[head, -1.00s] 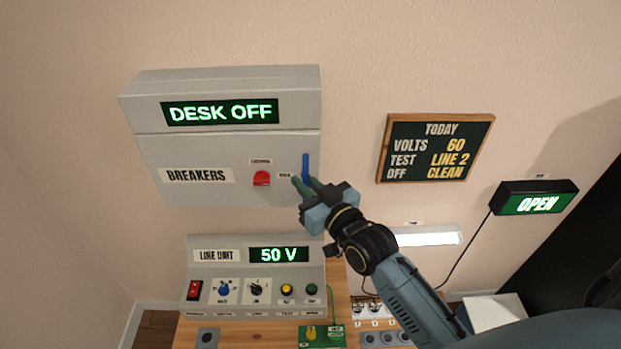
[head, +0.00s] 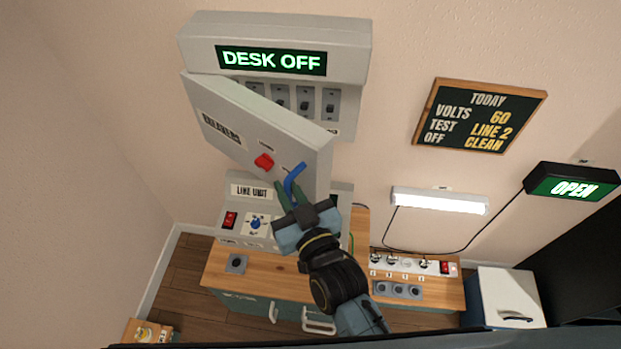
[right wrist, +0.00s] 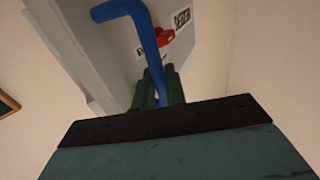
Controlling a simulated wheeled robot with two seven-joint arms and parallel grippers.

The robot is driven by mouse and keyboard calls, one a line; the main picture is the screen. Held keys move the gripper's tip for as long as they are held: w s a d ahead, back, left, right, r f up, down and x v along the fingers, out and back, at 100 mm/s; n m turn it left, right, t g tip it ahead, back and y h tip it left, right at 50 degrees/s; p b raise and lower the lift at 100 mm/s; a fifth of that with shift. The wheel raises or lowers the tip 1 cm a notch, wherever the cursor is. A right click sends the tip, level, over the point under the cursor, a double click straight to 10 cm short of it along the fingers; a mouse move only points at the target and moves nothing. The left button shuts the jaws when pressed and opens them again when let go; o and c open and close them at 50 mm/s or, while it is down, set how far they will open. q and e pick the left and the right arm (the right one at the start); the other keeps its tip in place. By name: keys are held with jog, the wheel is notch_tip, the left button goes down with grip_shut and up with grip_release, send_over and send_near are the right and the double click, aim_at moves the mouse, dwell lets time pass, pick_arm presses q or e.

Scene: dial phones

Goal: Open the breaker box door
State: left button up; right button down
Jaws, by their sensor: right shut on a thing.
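The grey breaker box door (head: 240,122) is swung part way open, hinged at its left side. Behind it, a row of breaker switches (head: 305,102) shows in the box (head: 352,70) on the wall. A blue handle (head: 291,182) sticks out at the door's right side, with a red knob (head: 264,161) to its left. My right gripper (head: 286,196) is shut on the blue handle. In the right wrist view the handle (right wrist: 146,40) runs down to the green fingers (right wrist: 157,88) in front of the door (right wrist: 95,60). My left gripper is not in view.
Below the box, the line unit (head: 250,190) stands on the wooden desk (head: 285,266), partly hidden by the door and my right arm. A lit lamp (head: 440,201), a chalkboard (head: 478,115) and an OPEN sign (head: 572,183) are on the wall at right.

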dwell(0.3)
jog(key=c, duration=1.6)
grip_release()
jog(key=shift+o, duration=0.2)
jog(key=v, duration=1.3)
jog(key=shift+s+b, duration=0.15)
jog(key=shift+b, duration=0.15)
